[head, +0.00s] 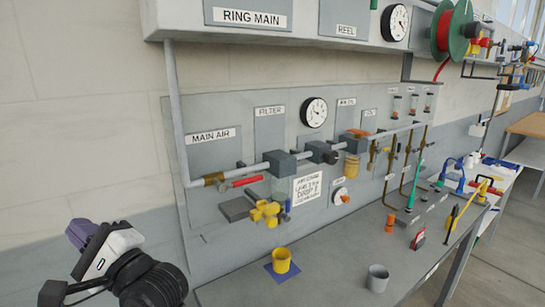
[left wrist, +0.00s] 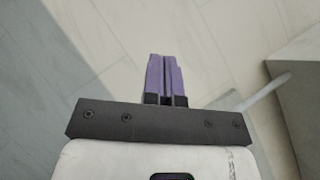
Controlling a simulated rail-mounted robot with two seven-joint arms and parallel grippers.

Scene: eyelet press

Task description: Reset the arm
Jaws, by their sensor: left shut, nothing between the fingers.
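My left gripper (head: 78,232) is at the lower left of the head view, in front of the pale wall and left of the bench. Its purple fingers are shut with nothing between them. The gripper is apart from the panel and from everything on the bench. My right gripper is not in view.
The grey bench (head: 330,265) carries a yellow cup (head: 281,261) on a blue square and a grey cup (head: 377,278). A yellow valve (head: 266,212) and a red handle (head: 247,181) stick out from the panel. A grey edge (left wrist: 297,95) shows at the wrist view's right.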

